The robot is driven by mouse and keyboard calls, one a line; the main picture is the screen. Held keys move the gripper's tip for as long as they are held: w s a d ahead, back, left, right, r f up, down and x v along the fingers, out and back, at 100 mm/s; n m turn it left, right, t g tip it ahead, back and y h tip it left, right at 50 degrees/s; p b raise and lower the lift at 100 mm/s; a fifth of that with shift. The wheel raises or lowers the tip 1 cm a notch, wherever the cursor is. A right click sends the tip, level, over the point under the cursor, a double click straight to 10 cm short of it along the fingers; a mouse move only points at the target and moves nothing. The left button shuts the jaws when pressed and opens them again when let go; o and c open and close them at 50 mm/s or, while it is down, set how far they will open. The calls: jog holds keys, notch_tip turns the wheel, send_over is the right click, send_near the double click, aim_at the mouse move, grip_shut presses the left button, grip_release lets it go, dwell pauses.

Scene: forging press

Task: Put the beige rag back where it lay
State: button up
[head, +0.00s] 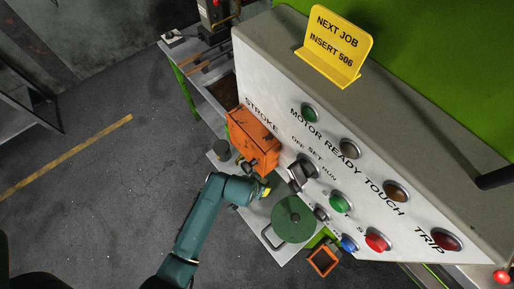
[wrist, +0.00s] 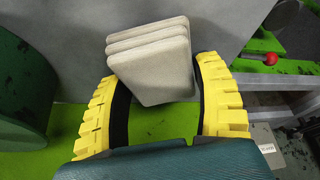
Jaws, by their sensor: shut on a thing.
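The beige rag (wrist: 152,62) is a folded, layered pad in the wrist view. It sits between the yellow fingers of my gripper (wrist: 158,105), which is shut on it. Its far end reaches beyond the fingertips, over a grey surface. In the head view my gripper (head: 265,191) is small and partly hidden by my arm, beside the green lidded pot (head: 293,218). The rag cannot be made out clearly there. Whether the rag touches the grey surface cannot be told.
The control panel (head: 355,150) with buttons and a yellow sign (head: 338,45) overhangs the right side. An orange box (head: 252,139) and a dark grey cylinder (head: 222,149) stand near my gripper. A small orange tray (head: 323,260) is below the pot. Open floor lies left.

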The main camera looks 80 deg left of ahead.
jog(key=shift+f, duration=0.15)
jog(key=o, duration=1.1)
jog(key=v, duration=1.2)
